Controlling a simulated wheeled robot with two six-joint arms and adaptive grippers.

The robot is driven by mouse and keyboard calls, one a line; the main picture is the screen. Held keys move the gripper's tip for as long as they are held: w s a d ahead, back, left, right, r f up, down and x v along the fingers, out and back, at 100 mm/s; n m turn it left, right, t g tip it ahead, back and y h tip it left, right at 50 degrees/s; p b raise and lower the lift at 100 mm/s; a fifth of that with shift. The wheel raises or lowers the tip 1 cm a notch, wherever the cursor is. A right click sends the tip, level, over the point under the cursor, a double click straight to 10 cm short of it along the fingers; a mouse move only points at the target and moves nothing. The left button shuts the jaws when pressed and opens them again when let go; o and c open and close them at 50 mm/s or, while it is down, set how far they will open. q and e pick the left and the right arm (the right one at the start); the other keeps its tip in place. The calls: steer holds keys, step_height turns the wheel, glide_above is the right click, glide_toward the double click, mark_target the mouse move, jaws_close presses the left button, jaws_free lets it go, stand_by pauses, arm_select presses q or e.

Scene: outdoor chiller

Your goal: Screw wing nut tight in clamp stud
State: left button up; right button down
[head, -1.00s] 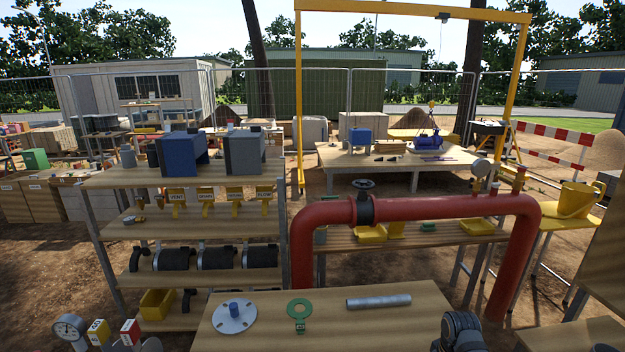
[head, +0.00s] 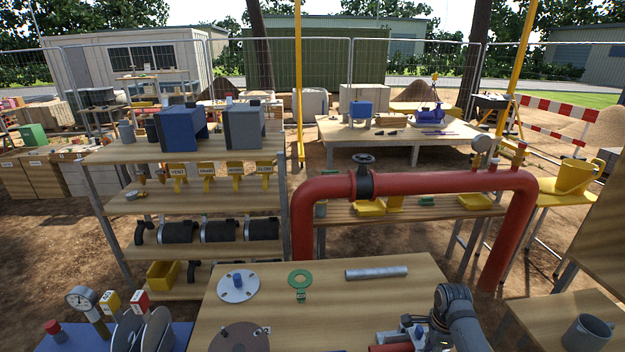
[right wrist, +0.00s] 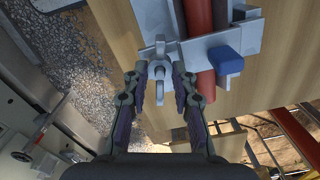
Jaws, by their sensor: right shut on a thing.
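In the right wrist view a grey metal wing nut (right wrist: 160,74) sits at the edge of a grey clamp (right wrist: 150,14) on the wooden bench. The clamp stud is largely hidden behind the nut and fingers. A red pipe (right wrist: 200,18) lies in the clamp, with a blue block (right wrist: 226,60) beside it. In the head view the clamp (head: 414,334) is at the bottom edge, partly hidden by my right arm. My left gripper is not in view.
The bench (head: 330,310) also carries a flange disc (head: 238,288), a green ring tag (head: 300,281), a grey tube (head: 376,272) and a dark brown disc (head: 240,338). A large red pipe arch (head: 430,184) stands behind. A grey mug (head: 588,332) stands at the right.

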steer(key=m, duration=0.4)
steer(key=shift+f, duration=0.1)
steer(key=m, duration=0.5)
steer(key=shift+m, duration=0.4)
steer(key=c, duration=1)
jaws_free()
steer(key=shift+o, duration=0.4)
